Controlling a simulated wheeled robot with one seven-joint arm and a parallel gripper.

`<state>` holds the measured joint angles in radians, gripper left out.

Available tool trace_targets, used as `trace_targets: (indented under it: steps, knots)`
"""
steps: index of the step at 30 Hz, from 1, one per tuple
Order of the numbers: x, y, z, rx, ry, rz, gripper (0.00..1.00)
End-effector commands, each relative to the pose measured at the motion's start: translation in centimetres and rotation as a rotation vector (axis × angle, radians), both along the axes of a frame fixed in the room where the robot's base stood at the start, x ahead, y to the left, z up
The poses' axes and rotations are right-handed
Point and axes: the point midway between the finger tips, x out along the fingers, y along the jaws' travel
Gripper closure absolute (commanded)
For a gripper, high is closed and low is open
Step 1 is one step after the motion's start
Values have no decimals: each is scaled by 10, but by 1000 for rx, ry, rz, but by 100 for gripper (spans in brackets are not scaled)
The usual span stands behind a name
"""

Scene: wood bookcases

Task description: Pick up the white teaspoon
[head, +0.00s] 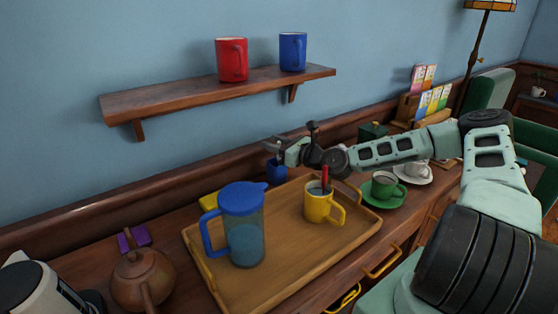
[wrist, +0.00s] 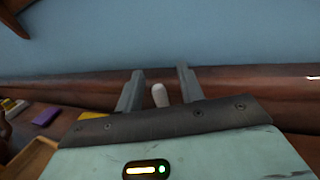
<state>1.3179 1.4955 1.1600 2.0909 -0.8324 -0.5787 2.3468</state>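In the wrist view, a white rounded end, seemingly of the white teaspoon (wrist: 160,95), shows between the two fingers of my gripper (wrist: 160,74). The fingers are apart, with a gap on each side of it. The rest of it is hidden behind my gripper's body. In the head view my gripper (head: 277,146) is just above a small blue cup (head: 277,172) behind the tray. I cannot make out the teaspoon there, nor tell whether it stands in that cup.
A wooden tray (head: 205,268) holds a blue-lidded pitcher (head: 243,225) and a yellow mug (head: 318,207) with a red-handled utensil. A green cup (head: 384,185) stands right. A shelf (head: 190,92) with red and blue mugs hangs above. A brown teapot (head: 143,280) is front left.

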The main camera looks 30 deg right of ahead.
Motion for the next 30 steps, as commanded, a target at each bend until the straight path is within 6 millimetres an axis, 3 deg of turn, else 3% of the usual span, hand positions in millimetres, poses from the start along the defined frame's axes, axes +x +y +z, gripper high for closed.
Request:
trace_targets:
  steps: [6, 10, 11, 22, 30]
  knots:
    - [1, 0, 0, 0, 0, 0, 62]
    - [1, 0, 0, 0, 0, 0, 98]
    - [1, 0, 0, 0, 0, 0, 100]
    - [1, 0, 5, -1, -1, 0, 100]
    - [0, 0, 52, -2, -3, 0, 100]
